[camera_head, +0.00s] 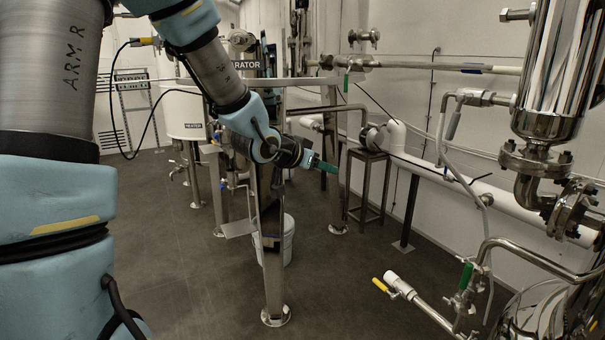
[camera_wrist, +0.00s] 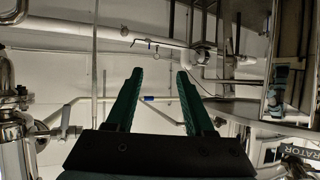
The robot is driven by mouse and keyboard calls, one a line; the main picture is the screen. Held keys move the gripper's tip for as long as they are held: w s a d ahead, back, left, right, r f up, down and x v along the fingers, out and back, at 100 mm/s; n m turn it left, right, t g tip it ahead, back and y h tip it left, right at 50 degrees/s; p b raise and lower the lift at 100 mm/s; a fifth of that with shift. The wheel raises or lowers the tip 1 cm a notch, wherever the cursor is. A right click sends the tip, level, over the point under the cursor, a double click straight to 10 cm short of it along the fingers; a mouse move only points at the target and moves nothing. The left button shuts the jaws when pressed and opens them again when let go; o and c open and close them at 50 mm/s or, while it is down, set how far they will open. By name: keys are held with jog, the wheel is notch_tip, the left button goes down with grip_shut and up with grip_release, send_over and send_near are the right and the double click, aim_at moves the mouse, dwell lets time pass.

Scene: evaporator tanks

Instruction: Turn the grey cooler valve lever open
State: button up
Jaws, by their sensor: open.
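A grey lever (camera_head: 454,124) hangs down at a slant from a small steel valve (camera_head: 477,97) on the pipe beside the steel cooler column (camera_head: 550,75), at the upper right of the head view. In the wrist view, what looks like the same grey lever (camera_wrist: 65,120) shows at the left, near a shiny steel vessel (camera_wrist: 15,148). My gripper (camera_head: 325,166) is near the middle of the head view, well to the left of the lever and apart from it. Its green fingers (camera_wrist: 160,75) are spread, with nothing between them.
A steel post (camera_head: 272,250) stands on the floor below my gripper, with a white bucket (camera_head: 288,240) behind it. A white pipe (camera_head: 440,175) runs along the right wall. A green-handled valve (camera_head: 466,276) and a yellow-handled valve (camera_head: 381,286) sit low at the right.

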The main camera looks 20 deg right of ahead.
jog(key=shift+w+a+f+n+y, duration=0.15)
jog(key=shift+a+f, duration=0.05)
jog(key=shift+a, duration=0.3)
jog(key=shift+w+a+f+n+y, duration=0.1)
jog(key=shift+a+f+y, duration=0.1)
jog(key=shift+a, duration=0.35)
jog(key=shift+w+a+f+n+y, duration=0.15)
jog(key=shift+a, duration=0.35)
jog(key=shift+c, duration=0.3)
